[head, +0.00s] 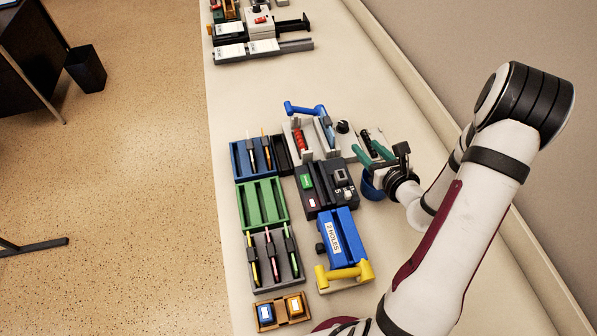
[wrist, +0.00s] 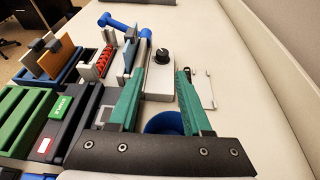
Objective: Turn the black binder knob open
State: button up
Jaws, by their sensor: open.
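The black knob (wrist: 162,56) is round and stands on top of a pale grey box (wrist: 158,85) in the wrist view. It also shows in the head view (head: 343,127), just beyond my gripper. A small light mark shows on its top; I cannot read its exact angle. My gripper (wrist: 160,76) has two green fingers, spread apart and empty. In the wrist view the knob appears between and beyond the fingertips, not touched. In the head view my gripper (head: 367,148) is beside the pale box, on its near right side.
A blue-handled lever device (head: 305,108) with a red part stands left of the knob. A blue cup (head: 372,184) sits under my gripper. A black device (head: 327,188), green tray (head: 262,203) and blue punch (head: 342,236) stand nearer. The table beyond the knob is clear.

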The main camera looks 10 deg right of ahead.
aim_at(345, 125)
jog(key=shift+h, duration=0.4)
jog(key=x, duration=1)
jog(key=f+x, duration=0.1)
jog(key=x, duration=0.4)
jog(key=shift+s+d, duration=0.1)
jog(key=shift+s, duration=0.05)
jog(key=n+y, duration=0.1)
jog(key=y, duration=0.1)
jog(key=n+g+y, duration=0.1)
jog(key=n+y, duration=0.2)
jog(key=shift+d+n+y, duration=0.3)
jog(key=shift+d+y, duration=0.05)
jog(key=shift+y, duration=0.05)
jog(key=w+d+r+v, duration=0.1)
jog(key=v, duration=1.4)
jog(key=s+a+r+n+g+y, duration=0.25)
jog(key=a+r+n, duration=0.2)
jog(key=a, duration=0.35)
jog(key=s+a+r+n+g+y, duration=0.1)
jog(key=a+r+n+g, duration=0.35)
jog(key=a, duration=0.45)
jog(key=s+a+r+n+g+h, duration=0.1)
jog(key=s+a+r+n+g, duration=0.3)
jog(key=s+a+n, duration=0.3)
jog(key=s+a, duration=0.2)
jog(key=a, duration=0.1)
jog(key=shift+s+a, duration=0.2)
jog(key=shift+h, duration=0.25)
